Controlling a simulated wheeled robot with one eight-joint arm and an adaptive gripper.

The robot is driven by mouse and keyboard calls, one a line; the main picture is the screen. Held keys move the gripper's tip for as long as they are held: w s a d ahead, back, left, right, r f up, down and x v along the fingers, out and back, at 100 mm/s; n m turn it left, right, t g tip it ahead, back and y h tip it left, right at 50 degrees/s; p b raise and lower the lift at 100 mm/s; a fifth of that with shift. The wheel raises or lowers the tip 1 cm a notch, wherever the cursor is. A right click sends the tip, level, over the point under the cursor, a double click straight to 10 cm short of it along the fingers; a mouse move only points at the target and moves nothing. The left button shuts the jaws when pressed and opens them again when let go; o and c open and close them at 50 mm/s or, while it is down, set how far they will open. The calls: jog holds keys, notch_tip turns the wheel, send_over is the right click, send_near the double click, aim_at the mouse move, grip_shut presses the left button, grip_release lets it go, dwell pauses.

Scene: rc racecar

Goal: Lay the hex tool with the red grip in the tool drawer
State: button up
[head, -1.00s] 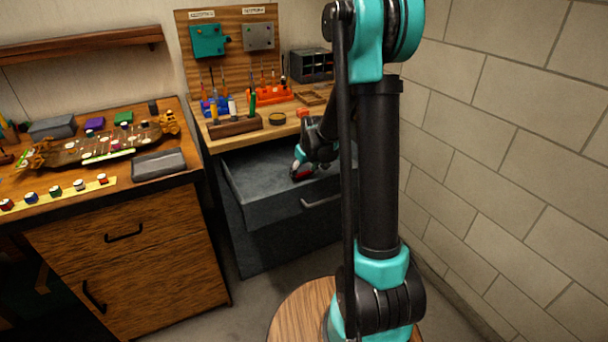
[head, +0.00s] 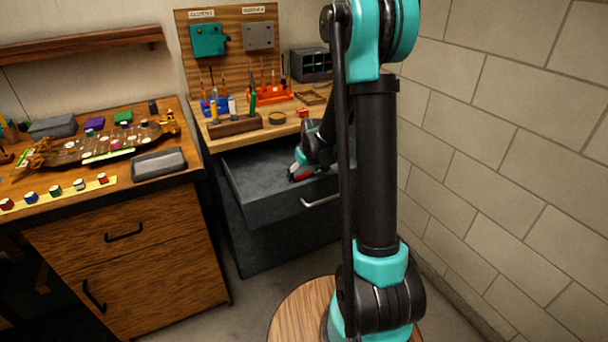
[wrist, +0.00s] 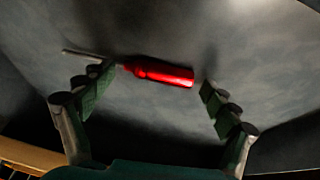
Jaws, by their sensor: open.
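The hex tool with the red grip (wrist: 160,73) lies on the grey floor of the tool drawer (wrist: 150,110) in the wrist view. Its thin metal shaft points to the left. My gripper (wrist: 155,88) is open, with one finger on each side of the red grip. The left finger overlaps the shaft in the picture; I cannot tell whether it touches. In the head view the open tool drawer (head: 245,177) stands below the bench at the back, and my gripper (head: 296,175) is down inside it. Some red shows at its fingertips.
The wooden bench top (head: 295,117) with a tool block (head: 235,126) and an orange rack (head: 270,94) is above the drawer. A wooden cabinet (head: 130,260) stands to the left with a car chassis (head: 95,147) on top. A block wall (head: 500,150) is at the right.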

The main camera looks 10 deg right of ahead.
jog(key=a+v, duration=0.1)
jog(key=v, duration=1.1)
jog(key=s+d+f+m, duration=0.2)
jog(key=s+f, duration=0.1)
jog(key=s, duration=0.9)
jog(key=s+d+f+m, duration=0.2)
jog(key=s+f, duration=0.2)
jog(key=s, duration=0.9)
jog(key=shift+s+f+h, duration=0.15)
jog(key=shift+h, duration=0.25)
jog(key=shift+d, duration=0.1)
